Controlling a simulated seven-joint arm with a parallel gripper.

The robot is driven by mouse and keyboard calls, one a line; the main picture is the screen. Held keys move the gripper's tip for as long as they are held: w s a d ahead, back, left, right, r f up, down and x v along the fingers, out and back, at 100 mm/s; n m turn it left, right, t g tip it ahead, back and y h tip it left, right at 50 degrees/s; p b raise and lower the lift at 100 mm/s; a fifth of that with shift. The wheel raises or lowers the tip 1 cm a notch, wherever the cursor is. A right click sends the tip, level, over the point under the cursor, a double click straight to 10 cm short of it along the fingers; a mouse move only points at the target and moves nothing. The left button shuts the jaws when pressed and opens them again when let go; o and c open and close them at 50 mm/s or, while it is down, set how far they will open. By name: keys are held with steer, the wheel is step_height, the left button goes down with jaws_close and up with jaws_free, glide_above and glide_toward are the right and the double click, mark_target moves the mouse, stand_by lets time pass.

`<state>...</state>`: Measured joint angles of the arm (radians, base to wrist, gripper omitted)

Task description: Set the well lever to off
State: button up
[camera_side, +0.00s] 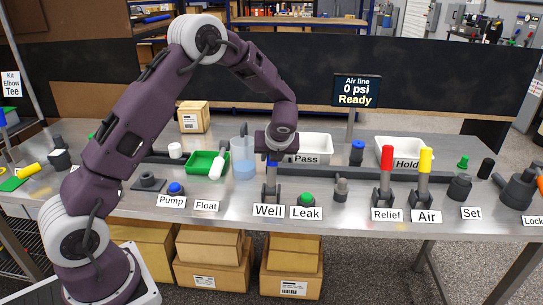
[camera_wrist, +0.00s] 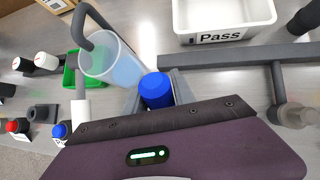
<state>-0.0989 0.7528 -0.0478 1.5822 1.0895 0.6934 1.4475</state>
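The well lever has a blue handle (camera_side: 272,159) on a grey stem and base (camera_side: 271,192), behind the "Well" label (camera_side: 268,211). It stands upright, its top hidden by my gripper in the side view. My gripper (camera_side: 273,154) is over the handle, pointing down. In the wrist view the blue handle (camera_wrist: 156,89) shows its rounded top between my grey fingers (camera_wrist: 158,98). The fingers are close on both sides of it. I cannot tell whether they touch it.
A clear beaker (camera_side: 243,160) with blue liquid stands close left of my gripper. A green tray (camera_side: 205,164) is further left, the "Pass" bin (camera_side: 316,147) behind right. The "Leak" green button (camera_side: 307,199) is right of the lever.

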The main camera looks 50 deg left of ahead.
mark_target(275, 165)
steer(key=o, duration=0.3)
steer(key=shift+o, duration=0.2)
steer(key=v, duration=0.7)
steer(key=s+d+r+n+h, duration=0.1)
steer(key=s+d+r+n, duration=0.2)
steer(key=s+r+n, duration=0.45)
steer(key=s+d+r+n+h, duration=0.1)
steer(key=s+d+n+h, duration=0.1)
steer(key=s+d+n, duration=0.2)
steer(key=s+d+r+n+t+h, duration=0.1)
steer(key=s+d+n+h, duration=0.1)
steer(key=s+n, duration=0.6)
steer(key=s+d+r+n+h, duration=0.2)
steer(key=s+d+n, duration=0.3)
steer(key=s, duration=0.7)
steer(key=shift+s+d+n+t, duration=0.4)
steer(key=shift+n, duration=0.05)
